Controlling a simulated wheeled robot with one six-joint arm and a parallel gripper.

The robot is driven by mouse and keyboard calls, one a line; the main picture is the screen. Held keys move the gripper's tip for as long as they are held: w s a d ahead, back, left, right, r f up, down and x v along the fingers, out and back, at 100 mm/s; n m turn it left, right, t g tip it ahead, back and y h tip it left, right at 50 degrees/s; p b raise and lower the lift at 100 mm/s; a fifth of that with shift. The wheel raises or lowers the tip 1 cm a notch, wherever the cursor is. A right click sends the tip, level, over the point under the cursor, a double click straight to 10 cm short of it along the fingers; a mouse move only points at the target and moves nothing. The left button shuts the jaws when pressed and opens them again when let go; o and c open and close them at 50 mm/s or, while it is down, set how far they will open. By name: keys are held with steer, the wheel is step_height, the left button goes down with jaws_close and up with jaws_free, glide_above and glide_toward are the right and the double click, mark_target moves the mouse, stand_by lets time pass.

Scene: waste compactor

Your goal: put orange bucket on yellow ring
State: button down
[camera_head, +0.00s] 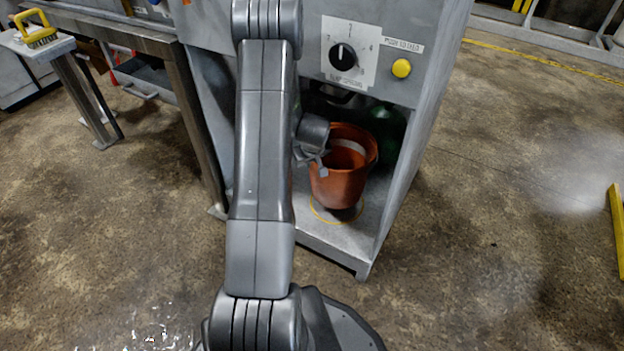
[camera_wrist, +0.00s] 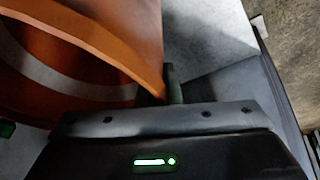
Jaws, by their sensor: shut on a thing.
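The orange bucket (camera_head: 342,180) is inside the lower bay of the grey machine, just above or on the yellow ring (camera_head: 322,212); I cannot tell if it touches the shelf. Only the front part of the ring shows beneath the bucket. My gripper (camera_head: 322,163) is shut on the left side of the bucket's rim. In the wrist view the bucket (camera_wrist: 90,40), with a pale band, fills the upper left, and its wall meets my gripper (camera_wrist: 160,85). The bucket looks near upright, slightly tilted.
The machine's panel above has a black dial (camera_head: 342,57) and a yellow button (camera_head: 401,68). The bay's right wall (camera_head: 408,170) stands close beside the bucket. A table with a yellow-handled brush (camera_head: 40,32) stands at left. The floor at right is mostly clear.

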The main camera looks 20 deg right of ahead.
mark_target(312, 177)
steer(key=f+b, duration=0.1)
steer(key=f, duration=0.2)
steer(key=f+b, duration=0.2)
steer(key=f, duration=0.2)
steer(key=shift+s+d, duration=0.2)
steer(key=shift+b, duration=0.35)
steer(key=shift+f, duration=0.15)
steer(key=c, duration=1.6)
jaws_free()
steer(key=p+v, duration=0.4)
steer(key=v, duration=0.8)
